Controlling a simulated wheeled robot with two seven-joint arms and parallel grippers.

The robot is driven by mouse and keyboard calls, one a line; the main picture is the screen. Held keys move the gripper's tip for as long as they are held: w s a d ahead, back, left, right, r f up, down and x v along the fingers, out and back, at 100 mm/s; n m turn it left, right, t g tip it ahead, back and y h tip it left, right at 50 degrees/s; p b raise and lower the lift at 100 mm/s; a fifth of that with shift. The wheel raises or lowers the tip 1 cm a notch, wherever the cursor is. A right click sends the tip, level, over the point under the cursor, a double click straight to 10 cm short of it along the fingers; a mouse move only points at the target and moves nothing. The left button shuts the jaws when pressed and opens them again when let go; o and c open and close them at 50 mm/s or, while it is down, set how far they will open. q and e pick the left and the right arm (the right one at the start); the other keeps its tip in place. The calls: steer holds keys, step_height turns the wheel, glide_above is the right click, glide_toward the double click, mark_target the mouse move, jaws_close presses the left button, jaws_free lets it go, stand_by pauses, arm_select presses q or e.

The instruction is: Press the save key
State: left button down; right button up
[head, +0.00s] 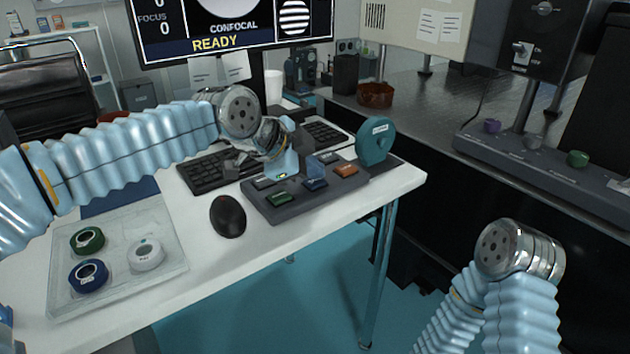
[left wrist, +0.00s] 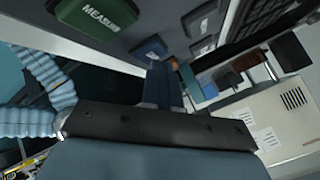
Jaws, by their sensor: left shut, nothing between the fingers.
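A dark key pad (head: 305,200) lies at the right end of the white desk. Its front row has a green key (head: 279,198), a blue key (head: 316,184) and an orange key (head: 345,170). In the left wrist view the green key (left wrist: 92,17) reads MEASURE; the blue key (left wrist: 149,48) has no legible label. Grey keys (left wrist: 200,18) form another row. I cannot tell which key is save. My left gripper (head: 314,164) is shut and empty over the pad, fingers (left wrist: 163,88) near the blue key; contact is unclear. My right gripper is out of view.
A black mouse (head: 228,216) and a keyboard (head: 205,175) lie left of the pad. A teal tape dispenser (head: 375,142) stands behind its right end. A clear tray (head: 120,285) with several tape rolls is at front left. A monitor (head: 215,44) stands behind.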

mark_target(312, 183)
arm_select(q)
steer(key=shift+f, duration=0.3)
steer(key=shift+r, duration=0.1)
stand_by(0.3)
steer(key=shift+r+p, duration=0.5)
steer(key=shift+r, duration=0.3)
step_height(312, 183, up, 5)
steer(key=p, duration=0.4)
stand_by(0.4)
